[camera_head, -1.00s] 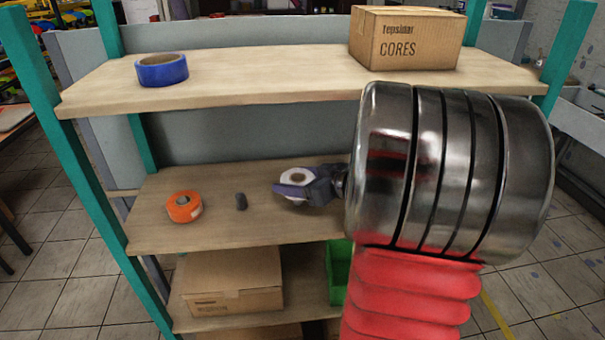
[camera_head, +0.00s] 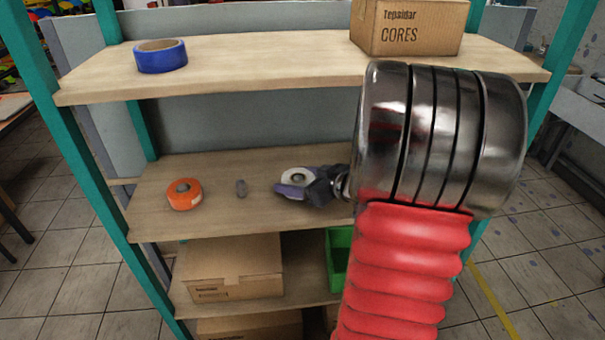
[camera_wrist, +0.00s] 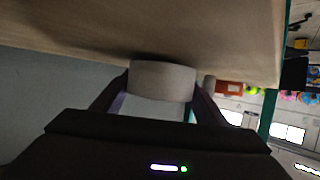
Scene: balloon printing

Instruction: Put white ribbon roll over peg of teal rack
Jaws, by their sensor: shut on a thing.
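The white ribbon roll (camera_head: 297,174) is in my gripper (camera_head: 290,190) over the middle shelf of the teal rack (camera_head: 75,155). In the wrist view the roll (camera_wrist: 163,80) sits between the two fingers (camera_wrist: 160,95), which are shut on its sides. The short grey peg (camera_head: 241,188) stands on the middle shelf, left of the roll and apart from it, with nothing on it. A small grey end (camera_wrist: 209,83) beside the right finger in the wrist view looks like the peg. Whether the roll touches the shelf I cannot tell.
An orange roll (camera_head: 184,194) lies left of the peg. A blue roll (camera_head: 161,56) and a CORES box (camera_head: 410,27) are on the top shelf (camera_head: 270,75) above. A cardboard box (camera_head: 232,268) and a green bin (camera_head: 338,260) are below.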

